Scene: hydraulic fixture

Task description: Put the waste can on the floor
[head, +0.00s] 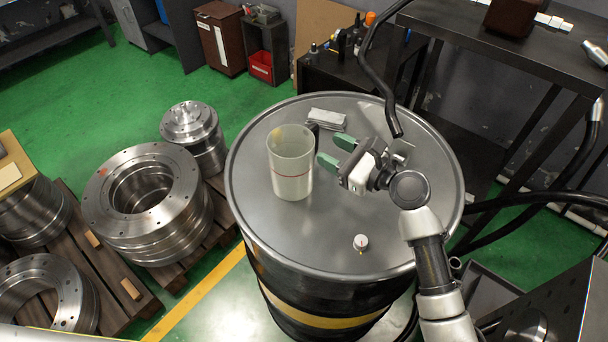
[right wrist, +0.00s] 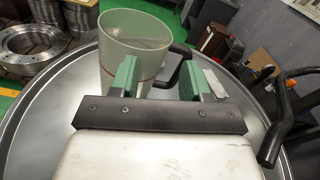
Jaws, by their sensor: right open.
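The waste can (head: 291,165) looks like a translucent pale cylinder with a red line around it. It stands upright on the grey drum top (head: 245,190), left of centre, and is also seen in the right wrist view (right wrist: 133,42). My right gripper (head: 334,150) is open and empty, with its green fingers pointing left toward the can. In the right wrist view the fingers (right wrist: 156,76) are spread, and the left one overlaps the can's lower part. Contact cannot be told. A dark curved piece, perhaps a handle, shows beside the can. My left gripper is out of view.
A small white knob-like item (head: 361,242) and a pale stack (head: 327,119) are on the drum top. Metal flanges (head: 150,205) on wooden pallets stand to the left. A black bench (head: 480,25) and thick hoses are at right. Green floor (head: 170,80) is open behind the flanges.

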